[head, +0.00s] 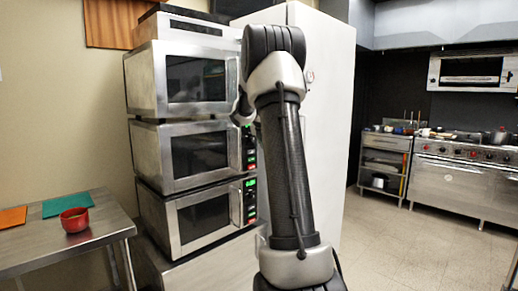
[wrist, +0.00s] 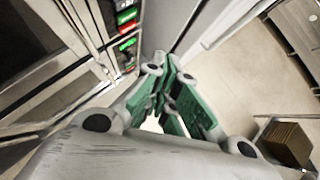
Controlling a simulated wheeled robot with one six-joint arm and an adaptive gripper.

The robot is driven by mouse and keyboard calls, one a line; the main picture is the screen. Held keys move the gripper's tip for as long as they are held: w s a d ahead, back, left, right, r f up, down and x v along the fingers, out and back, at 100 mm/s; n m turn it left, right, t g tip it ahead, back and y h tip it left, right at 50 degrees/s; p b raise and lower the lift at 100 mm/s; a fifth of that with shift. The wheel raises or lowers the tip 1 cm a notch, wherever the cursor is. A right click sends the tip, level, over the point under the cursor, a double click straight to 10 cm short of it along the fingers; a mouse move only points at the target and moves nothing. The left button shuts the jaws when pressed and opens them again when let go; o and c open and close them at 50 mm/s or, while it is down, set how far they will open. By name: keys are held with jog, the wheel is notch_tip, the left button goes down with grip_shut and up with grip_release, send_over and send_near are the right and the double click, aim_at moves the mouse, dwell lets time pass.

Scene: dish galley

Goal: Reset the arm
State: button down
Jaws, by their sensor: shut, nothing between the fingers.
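My arm rises through the middle of the head view, bent at the elbow near the top. It stands in front of the stacked microwaves (head: 205,155) and the white fridge (head: 335,130). My gripper (wrist: 160,70) shows in the wrist view with green pads on its fingers. The fingers are together at the tips, with nothing between them. In the head view the gripper is hidden behind the arm. In the wrist view the microwave fronts (wrist: 60,60) with lit displays are on the left, close to the fingers in the picture.
A steel table (head: 60,245) at the left holds a red bowl (head: 75,220), a green mat (head: 66,205) and an orange mat (head: 13,216). A stove (head: 465,175) and a steel shelf unit (head: 384,165) stand at the back right. The tiled floor (head: 410,250) at right is clear.

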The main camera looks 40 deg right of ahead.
jog(key=shift+s+r, duration=0.4)
jog(key=shift+s, duration=0.05)
